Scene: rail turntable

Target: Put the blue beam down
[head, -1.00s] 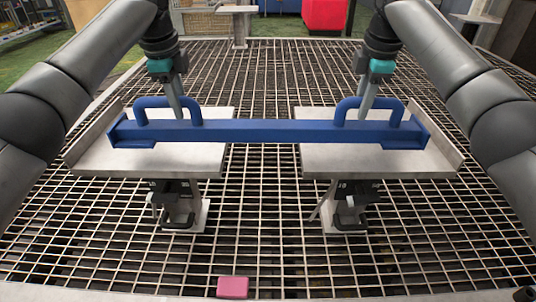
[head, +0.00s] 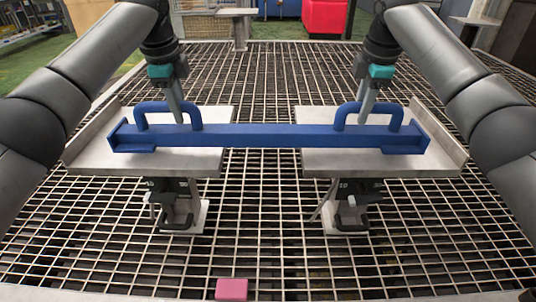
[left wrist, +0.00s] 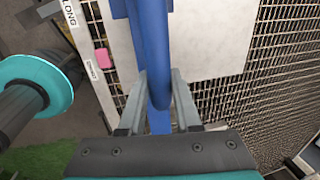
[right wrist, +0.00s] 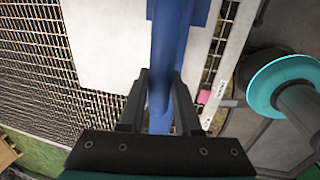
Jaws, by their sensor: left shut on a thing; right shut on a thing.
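The long blue beam (head: 268,135) lies level across two grey plates, its left end over the left plate (head: 195,165) and its right end over the right plate (head: 335,165). I cannot tell whether it touches them or hangs just above. It has a loop handle near each end. My left gripper (head: 180,117) is shut on the left handle (head: 150,104). My right gripper (head: 364,117) is shut on the right handle (head: 385,104). The wrist views show the left handle (left wrist: 154,60) and the right handle (right wrist: 161,60) between the fingers.
Each plate stands on a support with a black clamp, the left clamp (head: 178,222) and the right clamp (head: 350,222). A pink block (head: 231,289) lies at the front of the metal grating (head: 262,200). A red box (head: 325,15) stands far back.

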